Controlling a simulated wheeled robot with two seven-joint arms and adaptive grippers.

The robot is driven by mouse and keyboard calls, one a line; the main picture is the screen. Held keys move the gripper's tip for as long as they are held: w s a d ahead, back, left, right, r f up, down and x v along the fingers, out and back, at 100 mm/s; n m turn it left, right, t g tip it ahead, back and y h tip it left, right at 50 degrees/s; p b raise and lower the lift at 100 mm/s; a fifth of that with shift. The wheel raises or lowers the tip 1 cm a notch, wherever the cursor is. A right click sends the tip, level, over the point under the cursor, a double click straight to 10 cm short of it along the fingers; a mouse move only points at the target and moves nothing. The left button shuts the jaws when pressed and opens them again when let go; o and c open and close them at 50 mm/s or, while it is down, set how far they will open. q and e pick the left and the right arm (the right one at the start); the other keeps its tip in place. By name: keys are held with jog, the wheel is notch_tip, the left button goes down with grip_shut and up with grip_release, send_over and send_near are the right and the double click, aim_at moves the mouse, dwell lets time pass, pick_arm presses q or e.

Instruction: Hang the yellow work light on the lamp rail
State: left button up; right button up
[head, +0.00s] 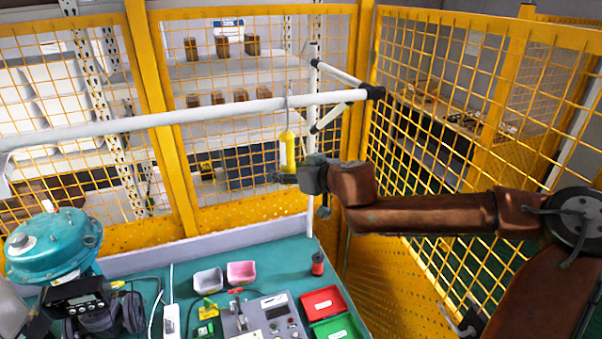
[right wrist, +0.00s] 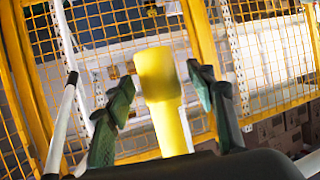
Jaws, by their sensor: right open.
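The yellow work light (head: 288,150) is upright just below the white lamp rail (head: 225,113) in the head view. A thin grey hook (head: 288,104) runs from its top up to the rail and appears to loop over it. My right gripper (head: 285,177) is at the light's lower end. In the right wrist view, the open fingers of my right gripper (right wrist: 160,85) stand on either side of the yellow light (right wrist: 158,78), with visible gaps. Whether the light touches the palm is hidden. My left gripper is not in view.
A white post and braces (head: 335,74) support the rail's right end. Yellow mesh fencing (head: 445,120) stands behind and right. The green bench (head: 270,262) below carries a teal valve actuator (head: 55,245), small bins (head: 241,273), red and green trays (head: 323,302) and a red spool (head: 318,264).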

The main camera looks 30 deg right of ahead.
jog(key=shift+v, duration=1.05)
jog(key=shift+s+d+r, duration=0.1)
jog(key=shift+s+r, duration=0.4)
jog(key=shift+s, duration=0.15)
jog(key=shift+s+a+r, duration=0.15)
jog(key=shift+s+a, duration=0.15)
jog(key=shift+s, duration=0.4)
jog(key=shift+s+r, duration=0.25)
jog(key=shift+s, duration=0.2)
jog(key=v, duration=0.5)
jog(key=shift+s+d, duration=0.25)
jog(key=shift+s, duration=0.05)
